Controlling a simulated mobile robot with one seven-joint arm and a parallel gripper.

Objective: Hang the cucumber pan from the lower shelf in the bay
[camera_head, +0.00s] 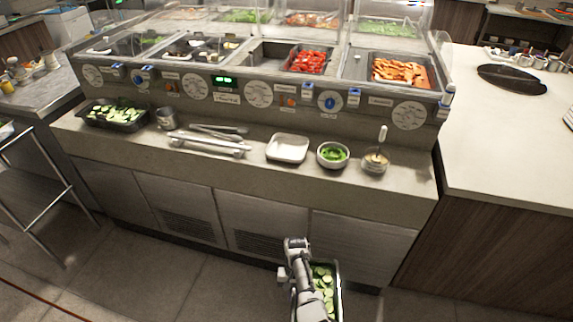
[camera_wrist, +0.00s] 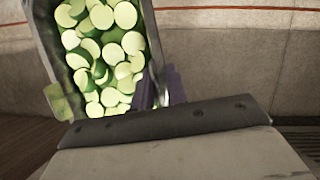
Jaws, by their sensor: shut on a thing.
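A metal pan of cucumber slices (camera_head: 325,288) is in front of the counter's lower front, at the bottom of the head view. In the wrist view the pan (camera_wrist: 48,45) fills the upper left, tilted, with pale green slices inside. My gripper (camera_head: 297,262) is beside the pan's left side in the head view and is shut on the pan. In the wrist view my gripper (camera_wrist: 112,98) has its fingers at the pan's near end; the exact grip is partly hidden. The counter's wells include a bay with bare metal (camera_head: 266,54) left of red peppers and another (camera_head: 357,66) left of orange slices.
A dark tray of cucumber slices (camera_head: 115,114) stands on the ledge's left end. Also on the ledge are a metal cup (camera_head: 166,118), tongs (camera_head: 207,146), a white dish (camera_head: 288,148), a bowl of greens (camera_head: 333,155) and a glass bowl (camera_head: 375,161). The ledge front is clear.

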